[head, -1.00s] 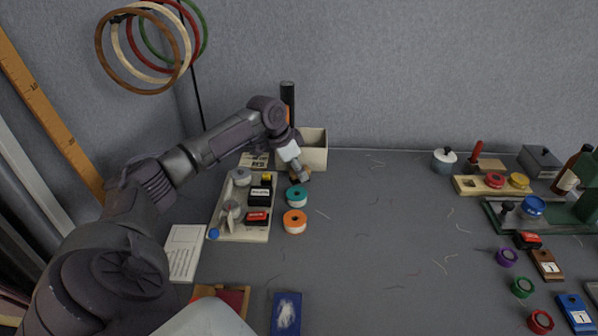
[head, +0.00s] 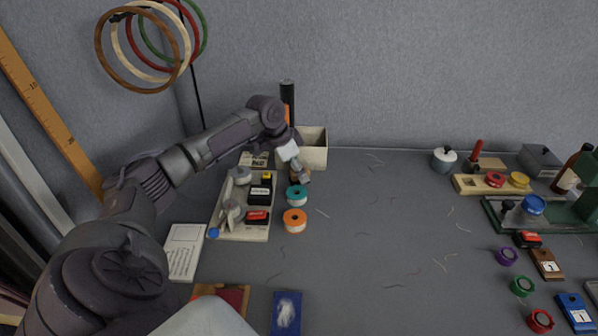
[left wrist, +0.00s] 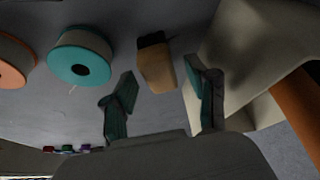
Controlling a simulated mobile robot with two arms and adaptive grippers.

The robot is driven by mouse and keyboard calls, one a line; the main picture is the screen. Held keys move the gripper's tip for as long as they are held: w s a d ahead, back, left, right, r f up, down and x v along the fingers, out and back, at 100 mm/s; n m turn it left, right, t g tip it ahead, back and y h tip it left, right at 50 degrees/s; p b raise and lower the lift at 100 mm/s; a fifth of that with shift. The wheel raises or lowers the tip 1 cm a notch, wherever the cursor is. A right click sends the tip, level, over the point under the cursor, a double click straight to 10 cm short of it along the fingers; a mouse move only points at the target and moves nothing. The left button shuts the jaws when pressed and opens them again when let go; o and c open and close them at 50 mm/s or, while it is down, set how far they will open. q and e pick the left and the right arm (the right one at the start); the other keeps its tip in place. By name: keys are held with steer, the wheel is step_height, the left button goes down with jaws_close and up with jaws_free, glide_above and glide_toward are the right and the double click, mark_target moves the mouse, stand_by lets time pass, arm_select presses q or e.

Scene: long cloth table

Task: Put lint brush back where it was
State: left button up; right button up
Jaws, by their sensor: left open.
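A small tan block with a dark end (left wrist: 157,66) lies on the grey cloth in the left wrist view, and it looks like the lint brush. My left gripper (left wrist: 163,92) is open, with the block ahead of and between its two fingers, apart from both. In the head view my left gripper (head: 300,174) points down beside the cream box, and it mostly hides the block. The right gripper does not show.
The cream open box (head: 315,150) stands right behind my gripper, close to one finger. A black and orange upright tool (head: 287,98) is beside it. A teal spool (head: 297,195) and an orange spool (head: 295,220) stand in front. The middle of the table holds only loose threads.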

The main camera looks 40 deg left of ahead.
arm_select(q)
steer(key=v, duration=0.7)
steer(key=shift+f, duration=0.15)
stand_by(0.3)
